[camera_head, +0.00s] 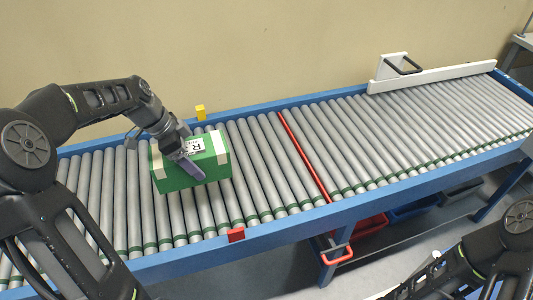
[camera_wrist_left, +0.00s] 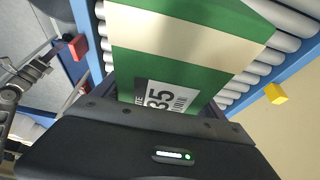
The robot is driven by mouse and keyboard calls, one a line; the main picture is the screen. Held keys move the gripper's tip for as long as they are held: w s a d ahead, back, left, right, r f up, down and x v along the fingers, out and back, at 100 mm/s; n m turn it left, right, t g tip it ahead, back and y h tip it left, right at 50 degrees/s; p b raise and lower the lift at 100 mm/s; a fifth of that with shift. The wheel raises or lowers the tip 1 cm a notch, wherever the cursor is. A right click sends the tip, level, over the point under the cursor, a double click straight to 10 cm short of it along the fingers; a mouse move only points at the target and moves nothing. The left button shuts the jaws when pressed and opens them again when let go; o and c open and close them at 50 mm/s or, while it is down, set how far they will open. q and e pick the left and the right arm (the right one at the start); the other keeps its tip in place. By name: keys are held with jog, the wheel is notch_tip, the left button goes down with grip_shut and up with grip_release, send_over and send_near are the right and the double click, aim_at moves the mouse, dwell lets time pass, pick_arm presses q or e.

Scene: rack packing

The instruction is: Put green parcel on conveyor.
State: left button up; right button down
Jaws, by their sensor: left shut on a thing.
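The green parcel (camera_head: 208,170) has pale bands and a white printed label. It is at the left part of the roller conveyor (camera_head: 300,150), on or just above the rollers; I cannot tell if it touches them. My left gripper (camera_head: 190,165) is shut on the parcel from above, with one purple-grey finger against its near side. In the left wrist view the parcel (camera_wrist_left: 190,60) fills the space in front of the gripper (camera_wrist_left: 165,100), its label partly hidden by the gripper body. My right arm shows at the lower right, but its fingertips are not clearly visible.
Blue rails (camera_head: 370,200) edge the conveyor. A red bar (camera_head: 303,155) crosses the rollers right of the parcel. A yellow block (camera_head: 200,112) and a red block (camera_head: 236,235) sit on the rails. A white guide (camera_head: 430,78) stands at the back right. The right-hand rollers are clear.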

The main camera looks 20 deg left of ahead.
pick_arm(q)
send_over(203, 195)
jog(key=shift+f, duration=3.1)
jog(key=shift+f+p, duration=0.3)
jog(key=shift+f, duration=1.55)
jog(key=shift+f, duration=0.1)
jog(key=o, duration=1.9)
jog(key=shift+o, duration=0.2)
jog(key=v, duration=1.2)
jog(key=shift+s, duration=0.1)
